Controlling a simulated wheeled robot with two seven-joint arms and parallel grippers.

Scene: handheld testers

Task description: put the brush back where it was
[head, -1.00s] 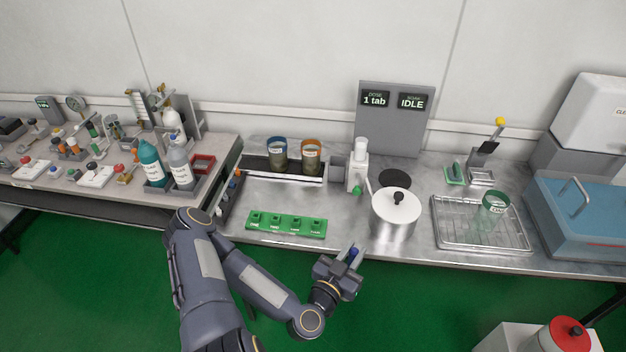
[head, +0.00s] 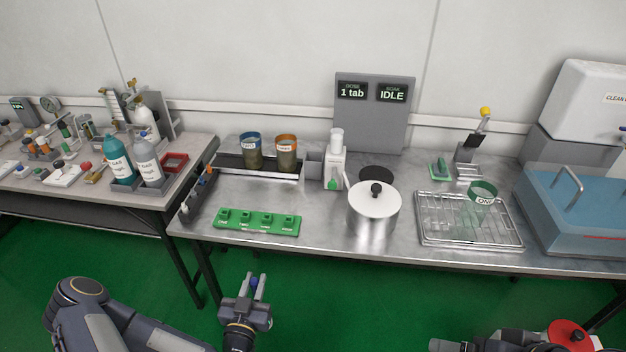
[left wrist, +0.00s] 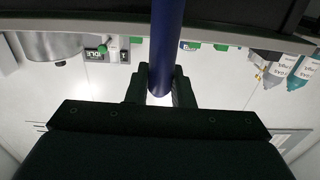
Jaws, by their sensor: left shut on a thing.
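My left gripper (head: 256,279) is in front of the bench's front edge, over the green floor. It is shut on a slim blue rod (left wrist: 167,45), seemingly the brush's handle. The rod runs between the fingers in the left wrist view; only a small blue part (head: 254,283) shows in the head view, and no bristles can be made out. A narrow rack (head: 196,193) with several small coloured pieces stands along the bench's left end. Part of my right arm (head: 462,345) shows at the bottom edge; its fingertips cannot be made out.
A blue bath (head: 575,215) stands right. Bottles stand on the left table.

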